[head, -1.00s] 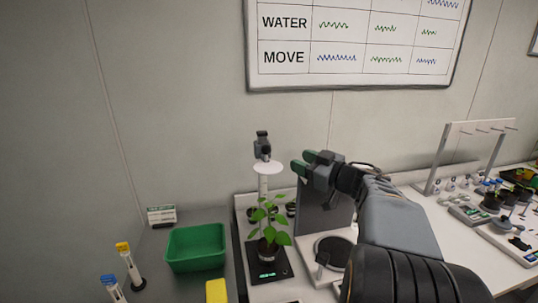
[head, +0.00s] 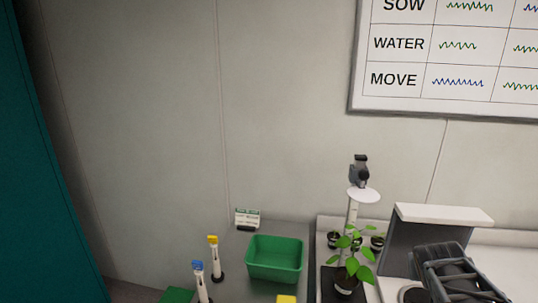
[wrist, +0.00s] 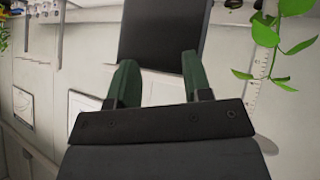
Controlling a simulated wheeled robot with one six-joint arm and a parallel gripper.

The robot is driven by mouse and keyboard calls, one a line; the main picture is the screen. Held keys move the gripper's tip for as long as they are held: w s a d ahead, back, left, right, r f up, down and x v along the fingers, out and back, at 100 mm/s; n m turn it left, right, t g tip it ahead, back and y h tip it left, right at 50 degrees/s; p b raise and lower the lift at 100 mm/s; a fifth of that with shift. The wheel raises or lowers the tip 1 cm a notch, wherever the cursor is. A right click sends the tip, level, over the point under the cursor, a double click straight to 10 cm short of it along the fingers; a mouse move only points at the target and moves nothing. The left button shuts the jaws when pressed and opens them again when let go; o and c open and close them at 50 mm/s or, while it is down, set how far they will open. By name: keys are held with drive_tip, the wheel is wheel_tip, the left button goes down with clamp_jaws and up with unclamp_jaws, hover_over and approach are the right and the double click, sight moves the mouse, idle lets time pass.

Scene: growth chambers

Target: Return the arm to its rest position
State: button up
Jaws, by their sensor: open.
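In the wrist view my gripper (wrist: 159,65) shows two green fingers standing well apart, with nothing between them. A dark grey panel (wrist: 165,25) lies beyond the fingertips. In the head view a dark part of my arm shows at the lower right edge, in front of a grey stand with a white top (head: 443,215). The fingers cannot be made out there.
A potted green plant (head: 346,282) stands left of the stand, by a white post with a camera (head: 359,172). Its leaves also show in the wrist view (wrist: 297,45). A green bin (head: 274,260) and upright tubes (head: 214,258) stand further left.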

drive_tip(key=s+a+f+n+g+y, duration=0.1)
drive_tip(key=s+a+n+y, duration=0.1)
drive_tip(key=a, duration=0.8)
drive_tip(key=s+a+f+n+g+y, duration=0.1)
drive_tip(key=s+a+y, duration=0.3)
drive_tip(key=a, duration=0.7)
drive_tip(key=shift+s+a+f+n, duration=0.25)
drive_tip(key=shift+s+f+n, duration=0.25)
drive_tip(key=shift+s+f, duration=0.25)
drive_tip(key=shift+s+d, duration=0.1)
